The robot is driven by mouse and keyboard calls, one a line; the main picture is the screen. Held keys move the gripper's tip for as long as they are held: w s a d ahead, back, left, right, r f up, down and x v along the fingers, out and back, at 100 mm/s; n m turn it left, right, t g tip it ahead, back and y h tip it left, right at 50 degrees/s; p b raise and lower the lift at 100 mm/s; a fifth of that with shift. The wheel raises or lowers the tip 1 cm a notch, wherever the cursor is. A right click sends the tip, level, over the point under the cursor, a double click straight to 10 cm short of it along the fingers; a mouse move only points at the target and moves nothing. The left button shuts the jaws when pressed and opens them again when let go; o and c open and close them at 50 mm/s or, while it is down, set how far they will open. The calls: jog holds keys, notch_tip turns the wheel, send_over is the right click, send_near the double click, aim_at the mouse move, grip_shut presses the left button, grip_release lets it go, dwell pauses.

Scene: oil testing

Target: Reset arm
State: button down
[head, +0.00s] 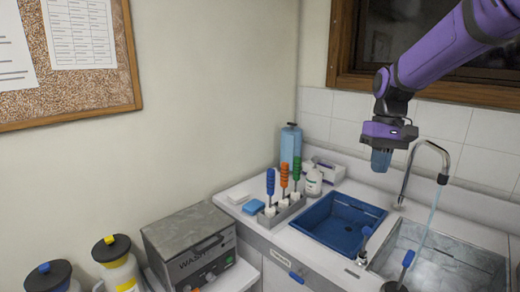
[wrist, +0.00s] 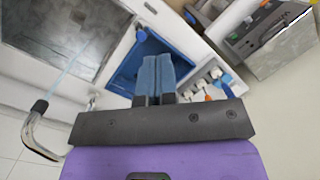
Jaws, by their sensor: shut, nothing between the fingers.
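My gripper (head: 381,161) hangs at the end of my purple arm in the upper right of the head view, pointing down above the back of the counter. In the wrist view its blue fingers (wrist: 156,76) are together and hold nothing. Below it is a blue basin (head: 342,222) set in the counter, which also shows behind the fingers in the wrist view (wrist: 124,75). The gripper is apart from the basin and everything else on the counter.
A curved faucet (head: 447,160) stands just right of my gripper, running water into a metal sink (head: 450,268). Left of the basin stand a rack (head: 281,211) of coloured-handled tools, a white bottle (head: 314,181) and a blue container (head: 290,146). A grey washer box (head: 190,246) is lower left.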

jog(key=s+d+r+t, duration=0.1)
jog(key=s+r+t, duration=0.1)
jog(key=s, duration=1)
jog(key=s+d+r+m+t+h, duration=0.1)
jog(key=s+t, duration=0.4)
jog(key=s, duration=0.8)
jog(key=shift+r, duration=0.75)
jog(key=shift+d, duration=0.1)
